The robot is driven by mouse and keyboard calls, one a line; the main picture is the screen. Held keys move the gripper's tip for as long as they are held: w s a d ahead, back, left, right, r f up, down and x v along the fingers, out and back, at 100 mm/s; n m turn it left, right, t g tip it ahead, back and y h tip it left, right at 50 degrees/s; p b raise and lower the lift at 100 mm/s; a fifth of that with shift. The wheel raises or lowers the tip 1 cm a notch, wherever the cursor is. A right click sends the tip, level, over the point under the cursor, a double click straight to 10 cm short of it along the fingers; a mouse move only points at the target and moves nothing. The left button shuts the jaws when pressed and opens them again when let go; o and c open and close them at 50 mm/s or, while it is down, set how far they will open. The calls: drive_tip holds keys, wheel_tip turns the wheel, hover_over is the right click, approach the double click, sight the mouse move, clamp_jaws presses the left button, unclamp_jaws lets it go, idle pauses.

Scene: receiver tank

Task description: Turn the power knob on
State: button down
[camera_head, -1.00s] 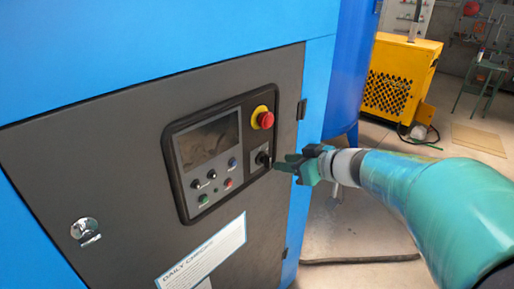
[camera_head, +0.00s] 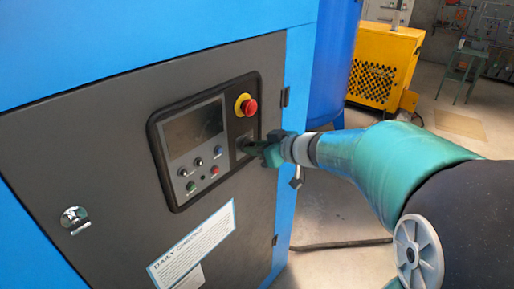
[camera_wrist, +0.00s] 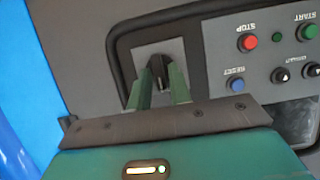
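The power knob is a small black rotary knob (camera_wrist: 159,66) on a light grey square plate (camera_wrist: 140,60) in the wrist view. My gripper (camera_wrist: 160,72) has its two green fingers apart, one on each side of the knob. Whether the fingertips touch the knob I cannot tell. In the head view my gripper (camera_head: 250,148) is at the right edge of the control panel (camera_head: 168,180), over the knob's plate, and hides the knob.
A red emergency stop button on a yellow collar (camera_head: 247,106) sits just above the knob. Several small buttons and a dark screen (camera_head: 194,128) are to its left. A black hinge (camera_head: 285,97) is at the door's right edge. A yellow machine (camera_head: 380,70) stands behind.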

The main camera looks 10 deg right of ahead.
drive_tip(key=shift+f, duration=0.1)
idle(0.3)
drive_tip(key=m+y, duration=0.2)
drive_tip(key=m, duration=0.2)
drive_tip(key=m+g+y, duration=0.1)
drive_tip(key=m+y, duration=0.2)
drive_tip(key=m, duration=0.2)
drive_tip(key=f+m+y, duration=0.1)
drive_tip(key=m+y, duration=0.1)
drive_tip(key=m, duration=0.2)
drive_tip(key=shift+w+d+g, duration=0.3)
drive_tip(key=shift+d+g, duration=0.05)
drive_tip(key=shift+g, duration=0.05)
drive_tip(key=shift+m, duration=0.3)
idle(0.4)
drive_tip(key=c, duration=1.5)
unclamp_jaws()
drive_tip(key=shift+d, duration=0.1)
